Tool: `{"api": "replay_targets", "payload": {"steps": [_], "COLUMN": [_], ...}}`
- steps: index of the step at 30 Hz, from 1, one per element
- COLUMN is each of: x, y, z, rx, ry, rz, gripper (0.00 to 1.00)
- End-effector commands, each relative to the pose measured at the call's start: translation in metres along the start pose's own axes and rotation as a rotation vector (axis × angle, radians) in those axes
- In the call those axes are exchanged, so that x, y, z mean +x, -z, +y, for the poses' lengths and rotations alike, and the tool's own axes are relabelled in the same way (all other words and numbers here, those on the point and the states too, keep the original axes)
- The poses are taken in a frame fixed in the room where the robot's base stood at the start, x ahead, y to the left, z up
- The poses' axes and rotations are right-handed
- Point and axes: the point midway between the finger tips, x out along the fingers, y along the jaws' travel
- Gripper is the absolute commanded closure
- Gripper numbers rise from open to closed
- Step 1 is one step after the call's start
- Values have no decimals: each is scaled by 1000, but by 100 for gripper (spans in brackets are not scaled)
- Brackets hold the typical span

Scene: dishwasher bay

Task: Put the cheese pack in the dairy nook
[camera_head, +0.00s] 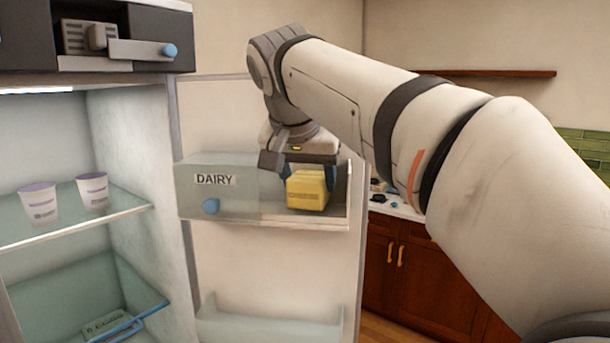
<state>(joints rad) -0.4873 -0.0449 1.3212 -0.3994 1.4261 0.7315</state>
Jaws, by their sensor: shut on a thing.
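The cheese pack (307,191) is a yellow block. It sits low in the open right part of the dairy nook (215,202), a clear bin on the inside of the open fridge door. The nook has a "DAIRY" label and a blue knob on its front cover, over the left part. My gripper (308,176) points down from above and is shut on the cheese pack, with blue fingertips at its sides. I cannot tell whether the pack touches the bin floor.
Two white cups (65,197) stand on the fridge's glass shelf (110,216) at left. A lower door bin (265,325) is below the nook. Wooden cabinets (425,275) and a counter lie behind the door. My arm spans the right side.

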Motion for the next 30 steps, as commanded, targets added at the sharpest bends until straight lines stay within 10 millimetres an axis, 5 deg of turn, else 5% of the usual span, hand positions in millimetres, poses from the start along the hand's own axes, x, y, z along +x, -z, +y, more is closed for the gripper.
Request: {"api": "replay_targets", "payload": {"steps": [30], "x": [10], "y": [-8], "z": [-1], "rx": [-2], "ry": [2], "rz": [1], "gripper": [78]}}
